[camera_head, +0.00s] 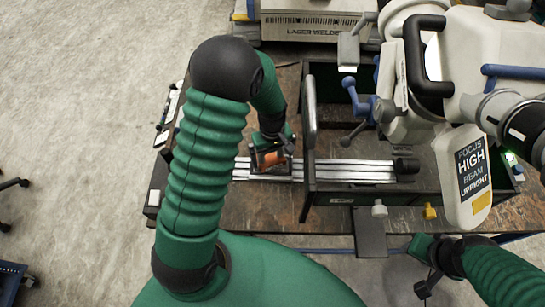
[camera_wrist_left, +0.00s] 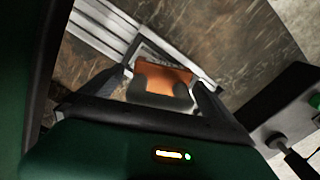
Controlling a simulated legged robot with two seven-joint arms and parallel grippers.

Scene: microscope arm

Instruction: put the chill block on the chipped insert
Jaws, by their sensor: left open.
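A copper-orange block (camera_head: 271,159), which looks like the chill block, sits at the metal rails on the bench. In the left wrist view the block (camera_wrist_left: 165,76) lies between the two spread fingers, near a grey metal-edged piece. I cannot tell whether that piece is the chipped insert. My left gripper (camera_head: 272,152) is open above the block, and it also shows in the left wrist view (camera_wrist_left: 162,88). Contact with the block cannot be made out. My right gripper (camera_head: 427,272) is low at the right, in front of the bench, with its jaws unclear.
Silver rails (camera_head: 345,172) run across the wooden bench (camera_head: 275,212). A dark upright panel with a handle (camera_head: 310,115) stands close right of my left gripper. The white microscope head (camera_head: 490,60) hangs over the right side. A laser welder box (camera_head: 312,25) stands behind.

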